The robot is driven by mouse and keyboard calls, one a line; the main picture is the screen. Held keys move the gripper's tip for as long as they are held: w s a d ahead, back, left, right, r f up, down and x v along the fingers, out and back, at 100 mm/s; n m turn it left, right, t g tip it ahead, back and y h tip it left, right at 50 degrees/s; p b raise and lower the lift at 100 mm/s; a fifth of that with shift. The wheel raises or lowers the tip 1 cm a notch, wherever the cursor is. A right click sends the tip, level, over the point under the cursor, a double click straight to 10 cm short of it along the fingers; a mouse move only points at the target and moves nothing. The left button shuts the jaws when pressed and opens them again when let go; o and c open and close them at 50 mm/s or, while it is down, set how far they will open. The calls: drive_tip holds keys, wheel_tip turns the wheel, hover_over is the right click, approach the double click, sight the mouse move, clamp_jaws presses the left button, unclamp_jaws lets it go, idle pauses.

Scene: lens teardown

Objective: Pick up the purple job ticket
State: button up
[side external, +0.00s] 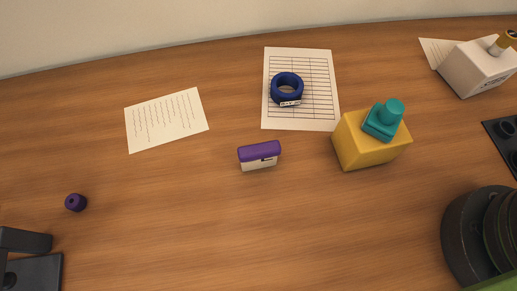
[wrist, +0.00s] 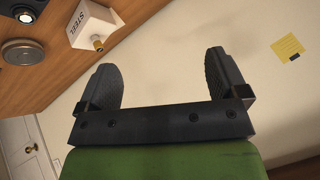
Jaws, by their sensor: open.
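A small block with a purple top and a cream lower face with a dark mark (side external: 259,155) lies on the wooden table near the middle of the side external view. It is the purple thing that best fits the job ticket, though I cannot read its mark. My gripper (wrist: 165,78) shows in the wrist view with its two dark fingers wide apart and nothing between them. It faces the wall and table edge; the purple block is not in that view.
A yellow block with a teal stamp-like piece (side external: 385,122) stands right of the purple block. A dark blue ring (side external: 287,89) lies on a lined sheet (side external: 320,118) behind it. A small purple cylinder (side external: 75,202) is at left. A white "STEEL" block (wrist: 92,24) shows in the wrist view.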

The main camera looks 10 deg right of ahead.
drive_tip(key=shift+o, duration=0.4)
drive_tip(key=w+a+n+g+y, duration=0.1)
drive_tip(key=w+a+g, duration=0.2)
drive_tip(key=w+a, duration=0.3)
drive_tip(key=n+g+h, duration=0.3)
drive_tip(key=g, duration=0.1)
hover_over(259, 148)
drive_tip(key=f, duration=1.2)
drive_tip(key=s+f, duration=0.1)
drive_tip(key=f, duration=0.5)
drive_tip(key=shift+f, duration=0.25)
wheel_tip(259, 148, down, 4)
drive_tip(key=shift+r, duration=0.2)
drive_tip(key=shift+w+f, duration=0.15)
drive_tip(key=shift+f, duration=0.9)
drive_tip(key=shift+w+f, duration=0.2)
drive_tip(key=shift+f, duration=0.85)
drive_tip(key=shift+w+f, duration=0.15)
drive_tip(key=shift+f, duration=0.9)
drive_tip(key=c, duration=1)
